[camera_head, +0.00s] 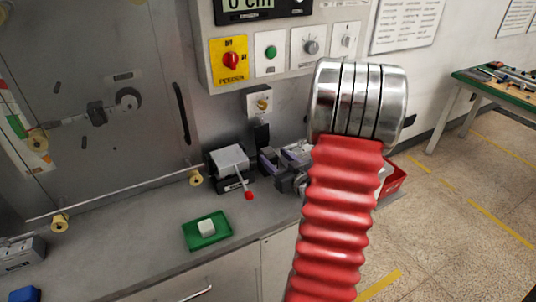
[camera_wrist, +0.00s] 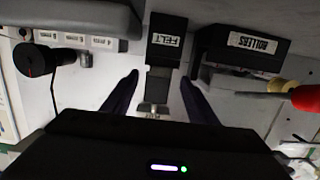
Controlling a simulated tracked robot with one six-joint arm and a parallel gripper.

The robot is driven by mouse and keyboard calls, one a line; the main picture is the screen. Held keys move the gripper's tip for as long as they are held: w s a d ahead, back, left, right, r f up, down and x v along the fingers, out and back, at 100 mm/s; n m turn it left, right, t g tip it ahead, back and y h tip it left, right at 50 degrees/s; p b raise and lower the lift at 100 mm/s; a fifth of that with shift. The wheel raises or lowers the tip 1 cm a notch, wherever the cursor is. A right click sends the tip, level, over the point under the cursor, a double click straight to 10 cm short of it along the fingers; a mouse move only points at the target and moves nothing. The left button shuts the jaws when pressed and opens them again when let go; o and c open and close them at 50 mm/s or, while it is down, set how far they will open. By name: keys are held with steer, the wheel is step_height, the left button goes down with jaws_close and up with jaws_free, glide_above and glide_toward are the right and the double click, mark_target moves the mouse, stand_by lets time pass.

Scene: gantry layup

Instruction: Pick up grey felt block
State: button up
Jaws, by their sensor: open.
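In the wrist view my gripper (camera_wrist: 160,76) is open, with two dark fingers apart and nothing held between them. A black holder labelled FELT (camera_wrist: 166,42) lies just beyond the fingertips, roughly in line with the gap. A small grey metallic-looking piece (camera_wrist: 153,108) shows between the fingers; I cannot tell what it is. No block is clearly identifiable as the grey felt block. In the head view my arm hides most of the gripper area.
A black holder labelled ROLLERS (camera_wrist: 257,50) stands right of the FELT holder. A grey device with a red-knobbed lever (camera_head: 229,160) stands behind the tray. A red bin (camera_head: 394,180) is partly behind my arm. The grey bench (camera_head: 130,235) is clear left of the tray.

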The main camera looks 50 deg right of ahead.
mark_target(270, 152)
steer(key=shift+x, duration=1.95)
steer(key=shift+c, duration=0.4)
steer(key=c, duration=1)
steer(key=shift+a+r, duration=0.1)
steer(key=shift+r, duration=0.1)
steer(key=shift+c, duration=0.2)
